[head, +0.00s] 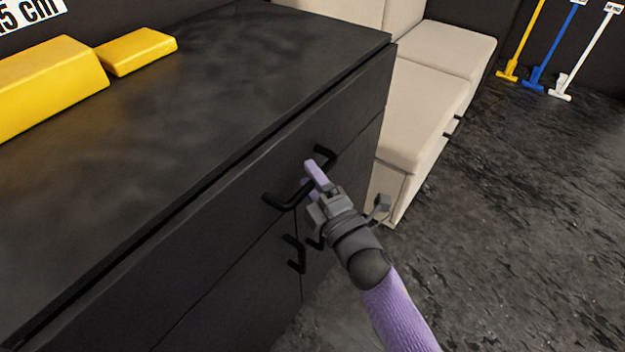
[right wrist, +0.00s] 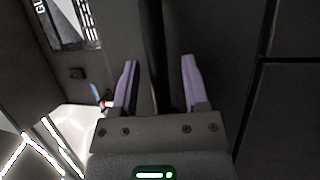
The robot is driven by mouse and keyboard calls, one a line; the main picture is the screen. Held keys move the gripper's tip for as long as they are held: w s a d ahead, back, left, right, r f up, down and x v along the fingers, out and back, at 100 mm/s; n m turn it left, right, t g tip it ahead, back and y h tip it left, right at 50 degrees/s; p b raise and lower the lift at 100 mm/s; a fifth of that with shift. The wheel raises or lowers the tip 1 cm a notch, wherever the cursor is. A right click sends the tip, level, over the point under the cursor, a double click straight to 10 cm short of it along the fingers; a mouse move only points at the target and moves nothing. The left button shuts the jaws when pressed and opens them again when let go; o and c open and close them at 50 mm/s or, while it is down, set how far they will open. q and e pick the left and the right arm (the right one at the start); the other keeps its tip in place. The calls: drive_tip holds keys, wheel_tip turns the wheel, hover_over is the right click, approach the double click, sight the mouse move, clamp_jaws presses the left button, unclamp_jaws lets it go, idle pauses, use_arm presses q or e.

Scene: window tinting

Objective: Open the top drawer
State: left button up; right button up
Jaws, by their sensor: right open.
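The black cabinet (head: 225,70) stands at the left of the head view. Its top drawer (head: 240,185) is a wide dark front under the countertop and looks shut. The drawer's black bar handle (head: 284,200) is partly hidden behind my right gripper. My right gripper (head: 316,172), with pale purple fingers, is at the middle of this handle. In the right wrist view its two fingers (right wrist: 159,80) are spread apart, with a dark vertical strip showing between them. I cannot tell whether the fingers touch the handle. My left gripper is not in view.
Two black door handles (head: 295,254) sit below the drawer. Yellow blocks (head: 137,50) lie on the countertop. A beige cushioned bench (head: 425,110) stands just beyond the cabinet. Yellow, blue and white long-handled tools (head: 540,60) lean at the back. The dark floor (head: 520,220) at right is clear.

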clamp_jaws()
idle(0.8)
idle(0.4)
